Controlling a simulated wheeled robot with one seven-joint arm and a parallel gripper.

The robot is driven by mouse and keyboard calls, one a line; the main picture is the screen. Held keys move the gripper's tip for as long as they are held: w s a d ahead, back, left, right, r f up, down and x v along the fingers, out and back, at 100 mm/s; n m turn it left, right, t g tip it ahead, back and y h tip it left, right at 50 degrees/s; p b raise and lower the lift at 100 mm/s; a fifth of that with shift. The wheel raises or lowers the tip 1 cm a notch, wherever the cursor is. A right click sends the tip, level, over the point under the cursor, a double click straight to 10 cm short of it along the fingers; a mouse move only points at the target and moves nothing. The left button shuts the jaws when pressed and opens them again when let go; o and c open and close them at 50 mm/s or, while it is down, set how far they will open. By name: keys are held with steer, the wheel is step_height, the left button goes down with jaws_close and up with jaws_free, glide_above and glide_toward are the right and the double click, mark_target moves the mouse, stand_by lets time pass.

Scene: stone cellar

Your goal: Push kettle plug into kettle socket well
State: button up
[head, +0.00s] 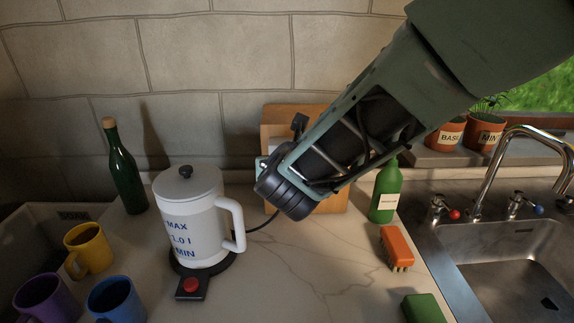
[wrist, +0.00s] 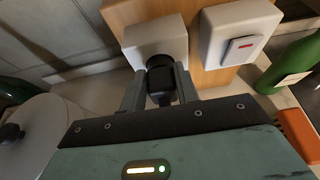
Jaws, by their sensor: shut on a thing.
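In the wrist view the black kettle plug (wrist: 160,88) sits between the two fingers of my gripper (wrist: 159,72), which is shut on it. The plug's front end is right at the white socket well (wrist: 150,38) on a wooden board (wrist: 186,10). I cannot tell how deep the plug sits in the well. In the head view my arm hides the plug, the fingers and most of the socket. The white kettle (head: 192,228) stands on its black base with a red button (head: 191,285). A black cord (head: 263,224) runs from behind the kettle toward my gripper.
A white switch plate (wrist: 240,35) with a red mark is right of the socket. A dark green bottle (head: 124,170) and several mugs, one yellow (head: 90,247), stand left. A green soap bottle (head: 386,192), an orange brush (head: 396,246) and the sink (head: 500,250) are right.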

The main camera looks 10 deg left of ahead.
steer(key=shift+w+a, duration=0.15)
steer(key=shift+w, duration=0.45)
steer(key=o, duration=0.4)
steer(key=shift+s+b, duration=0.4)
steer(key=shift+b, duration=0.1)
stand_by(0.8)
steer(key=c, duration=0.5)
steer(key=shift+o, duration=0.2)
steer(key=shift+w+b, duration=0.3)
steer(key=o, duration=0.8)
